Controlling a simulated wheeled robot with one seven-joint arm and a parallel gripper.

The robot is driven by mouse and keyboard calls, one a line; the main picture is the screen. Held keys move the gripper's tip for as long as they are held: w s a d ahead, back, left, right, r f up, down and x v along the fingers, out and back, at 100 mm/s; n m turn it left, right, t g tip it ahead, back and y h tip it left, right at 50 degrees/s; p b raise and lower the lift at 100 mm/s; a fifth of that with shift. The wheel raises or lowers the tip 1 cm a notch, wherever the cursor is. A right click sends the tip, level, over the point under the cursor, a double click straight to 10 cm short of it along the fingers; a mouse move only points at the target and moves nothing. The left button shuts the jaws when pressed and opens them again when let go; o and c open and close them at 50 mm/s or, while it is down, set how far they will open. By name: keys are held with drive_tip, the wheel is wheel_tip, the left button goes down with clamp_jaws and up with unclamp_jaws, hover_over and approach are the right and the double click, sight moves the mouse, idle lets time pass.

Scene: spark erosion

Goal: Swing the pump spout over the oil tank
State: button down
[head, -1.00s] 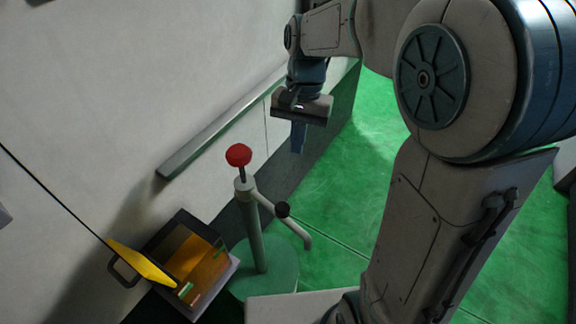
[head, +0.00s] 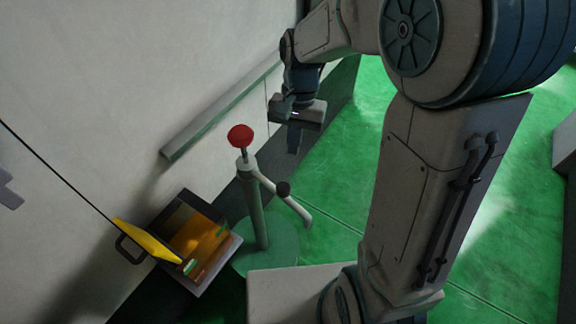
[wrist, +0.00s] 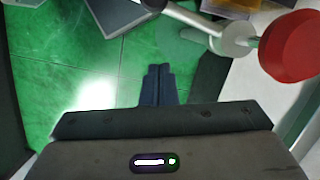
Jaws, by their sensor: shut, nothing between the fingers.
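The pump is a green post (head: 257,210) on a round green base, with a red knob (head: 240,136) on top. Its pale spout (head: 290,205) has a black ball (head: 283,188) on it and points down to the right, away from the tank. The oil tank (head: 232,245) stands left of the pump, an open box with amber oil inside. My gripper (head: 294,143) is shut and empty, pointing down, above and to the right of the pump in the head view. In the wrist view its closed fingers (wrist: 158,85) are apart from the red knob (wrist: 290,45) and the spout.
A yellow lid or flap with a black handle (head: 145,243) is at the tank's left edge. A grey rail (head: 222,112) runs along the pale wall behind the pump. Open green floor (head: 345,195) lies to the right of the pump.

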drive_tip(key=s+f, duration=0.1)
drive_tip(key=s+a+f, duration=0.1)
drive_tip(key=s, duration=0.1)
drive_tip(key=s+f+p, duration=0.1)
drive_tip(key=shift+s+a+f, duration=0.15)
drive_tip(key=shift+s+a, duration=0.1)
drive_tip(key=shift+a, duration=0.1)
drive_tip(key=shift+s+a, duration=0.1)
